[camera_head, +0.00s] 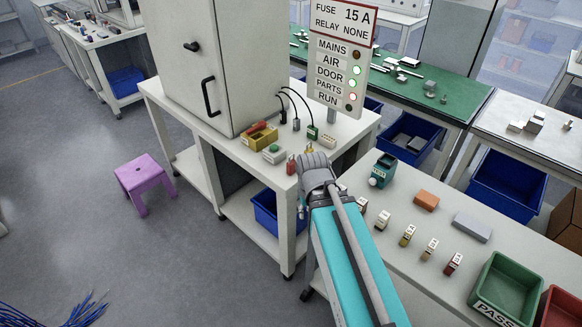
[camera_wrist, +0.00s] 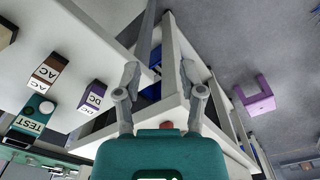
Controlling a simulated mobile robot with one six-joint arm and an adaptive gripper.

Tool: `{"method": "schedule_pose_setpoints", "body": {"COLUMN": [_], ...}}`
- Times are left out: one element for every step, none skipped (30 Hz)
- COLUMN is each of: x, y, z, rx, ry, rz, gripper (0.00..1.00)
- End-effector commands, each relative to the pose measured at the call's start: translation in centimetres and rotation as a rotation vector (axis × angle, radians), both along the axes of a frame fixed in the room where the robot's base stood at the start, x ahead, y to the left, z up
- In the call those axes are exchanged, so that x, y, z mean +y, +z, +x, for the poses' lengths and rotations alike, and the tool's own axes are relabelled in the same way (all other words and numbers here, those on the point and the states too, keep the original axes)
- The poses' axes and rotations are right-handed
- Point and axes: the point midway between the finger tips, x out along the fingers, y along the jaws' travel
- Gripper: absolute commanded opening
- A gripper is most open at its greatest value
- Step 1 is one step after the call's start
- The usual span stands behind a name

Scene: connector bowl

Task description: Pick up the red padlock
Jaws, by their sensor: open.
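A small red object, which looks like the red padlock (camera_head: 291,167), stands near the front edge of the white cabinet table in the head view, just left of my arm's end. My gripper (camera_wrist: 160,76) shows in the wrist view with its two grey fingers spread wide and nothing between the tips. A small red patch (camera_wrist: 166,125) shows at the table edge just past the gripper's teal body; most of it is hidden. In the head view my wrist hides most of the gripper, by the table's front corner.
Labelled blocks and a teal tester (camera_head: 382,170) stand on the right bench. A purple stool (camera_head: 145,177) stands on open floor.

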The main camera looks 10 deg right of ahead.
Motion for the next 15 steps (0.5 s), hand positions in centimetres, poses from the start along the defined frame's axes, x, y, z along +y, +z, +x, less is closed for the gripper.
{"method": "schedule_pose_setpoints", "body": {"x": [0.0,0.0,-0.2,-0.3,-0.3,-0.4,-0.3,-0.3,-0.3,-0.2,-0.2,-0.1,0.1,0.2,0.5], "y": [-0.2,-0.3,-0.5,-0.6,-0.8,-0.9,-1.1,-1.2,-1.4,-1.6,-1.7,-1.8,-1.8,-1.9,-1.9], "z": [0.4,0.6,1.0,1.3,1.6,2.2,2.7,3.2,3.9,4.6,5.2,6.1,6.8,7.5,8.5], "rx": [-0.003,-0.006,-0.011,-0.015,-0.021,-0.03,-0.039,-0.05,-0.069,-0.085,-0.103,-0.131,-0.155,-0.182,-0.221], "ry": [-0.009,-0.019,-0.039,-0.055,-0.072,-0.097,-0.117,-0.14,-0.173,-0.197,-0.225,-0.264,-0.293,-0.321,-0.361], "rz": [-0.012,-0.023,-0.04,-0.056,-0.073,-0.1,-0.123,-0.147,-0.181,-0.209,-0.237,-0.275,-0.304,-0.331,-0.369], "gripper": [0.51,0.51,0.51,0.51,0.51,0.51,0.51,0.51,0.51,0.51,0.51,0.51,0.51,0.51,0.51]}}
